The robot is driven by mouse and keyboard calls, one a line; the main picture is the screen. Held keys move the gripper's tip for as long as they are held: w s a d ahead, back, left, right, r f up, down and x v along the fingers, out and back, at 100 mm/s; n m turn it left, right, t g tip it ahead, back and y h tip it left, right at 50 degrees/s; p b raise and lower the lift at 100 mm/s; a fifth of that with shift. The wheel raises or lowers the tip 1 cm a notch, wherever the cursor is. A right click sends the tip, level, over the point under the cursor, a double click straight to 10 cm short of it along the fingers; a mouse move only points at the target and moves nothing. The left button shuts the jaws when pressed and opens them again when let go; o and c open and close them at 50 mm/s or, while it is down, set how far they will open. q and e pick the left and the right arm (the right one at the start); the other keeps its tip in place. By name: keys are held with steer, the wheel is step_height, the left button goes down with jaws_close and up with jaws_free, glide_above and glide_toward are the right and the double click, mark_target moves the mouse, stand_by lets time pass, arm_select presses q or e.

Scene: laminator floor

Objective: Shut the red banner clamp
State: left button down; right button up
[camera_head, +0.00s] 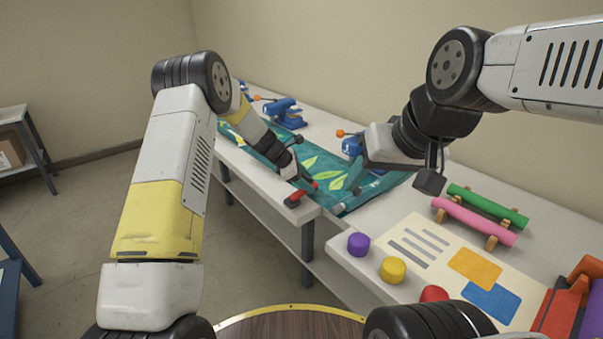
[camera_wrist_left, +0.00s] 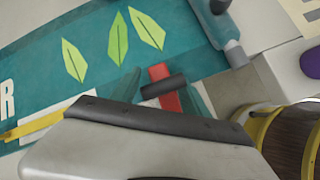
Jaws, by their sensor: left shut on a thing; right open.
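The red banner clamp (camera_head: 295,199) sits at the near edge of the white table, beside the teal banner (camera_head: 337,205) with green leaves. My left gripper (camera_head: 304,181) reaches down at it and is shut on its red lever, which has a dark crossbar. In the left wrist view, the red lever (camera_wrist_left: 159,73) and crossbar (camera_wrist_left: 164,87) lie between the fingertips of my left gripper (camera_wrist_left: 165,92). The lower part of the clamp is hidden there. My right gripper (camera_head: 358,174) is open above the banner, apart from the red clamp.
Blue clamps with orange knobs (camera_head: 282,111) stand along the back of the table. Green (camera_head: 487,206) and pink (camera_head: 474,220) rolls rest on a wooden rack at right.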

mark_target(296, 192)
arm_select(q)
steer(key=shift+d+f, duration=0.45)
steer(key=shift+f, duration=0.2)
steer(key=shift+s+f, duration=0.1)
steer(key=shift+f, duration=0.1)
steer(key=c, duration=0.6)
jaws_free()
steer(key=shift+a+r, duration=0.4)
steer(key=shift+r, duration=0.1)
steer(key=v, duration=0.6)
steer(key=shift+s+a+r, duration=0.15)
steer(key=shift+a+r, duration=0.05)
steer(key=shift+r, duration=0.1)
